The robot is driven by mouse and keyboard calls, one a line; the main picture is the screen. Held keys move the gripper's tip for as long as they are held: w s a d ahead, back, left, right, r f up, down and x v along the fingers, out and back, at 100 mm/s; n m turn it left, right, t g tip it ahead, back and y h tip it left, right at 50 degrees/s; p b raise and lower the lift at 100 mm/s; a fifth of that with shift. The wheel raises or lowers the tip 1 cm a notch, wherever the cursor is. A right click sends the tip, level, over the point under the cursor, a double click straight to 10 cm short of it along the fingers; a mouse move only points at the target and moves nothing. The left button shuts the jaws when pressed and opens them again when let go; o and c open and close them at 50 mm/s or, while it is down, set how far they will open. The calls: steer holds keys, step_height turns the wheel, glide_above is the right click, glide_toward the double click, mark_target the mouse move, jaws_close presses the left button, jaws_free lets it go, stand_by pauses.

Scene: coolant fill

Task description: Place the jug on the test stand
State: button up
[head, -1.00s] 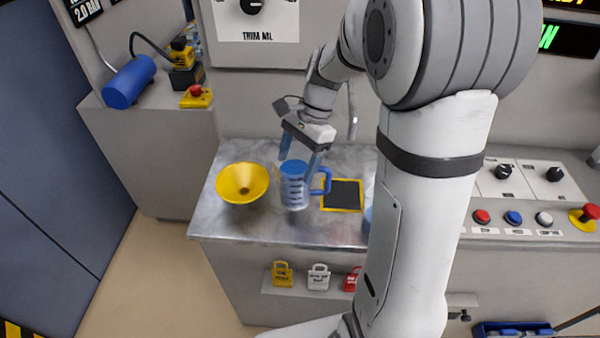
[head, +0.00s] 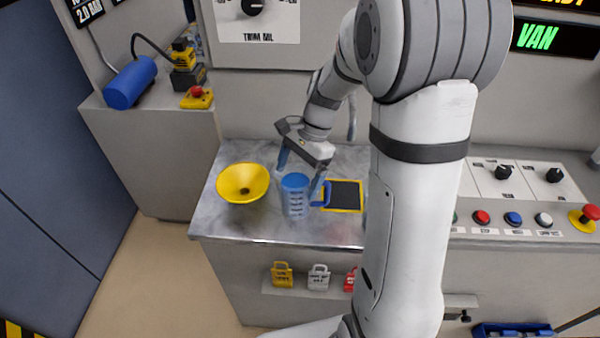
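The jug (head: 295,201) is a clear measuring jug with dark markings, a blue top and a blue handle on its right. It is upright over the metal worktop, between the yellow funnel and the pad. Whether the jug's base touches the worktop I cannot tell. A black square pad with a yellow border (head: 346,195), which seems to be the test stand, lies just right of the jug. The jug's handle overlaps its left edge in the picture.
A yellow funnel (head: 243,183) stands left of the jug on the metal worktop (head: 270,228). My arm hides the worktop's right part. A button panel (head: 500,218) is at right. Several padlocks (head: 318,277) hang below the front edge.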

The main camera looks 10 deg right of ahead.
steer(key=v, duration=1.1)
steer(key=s+n+t+h, duration=0.4)
steer(key=s+n, duration=0.8)
steer(key=s, duration=0.5)
steer(key=shift+a+f+n+t, duration=0.3)
steer(key=shift+f+t, duration=0.1)
steer(key=shift+t, duration=0.1)
steer(key=shift+s, duration=0.2)
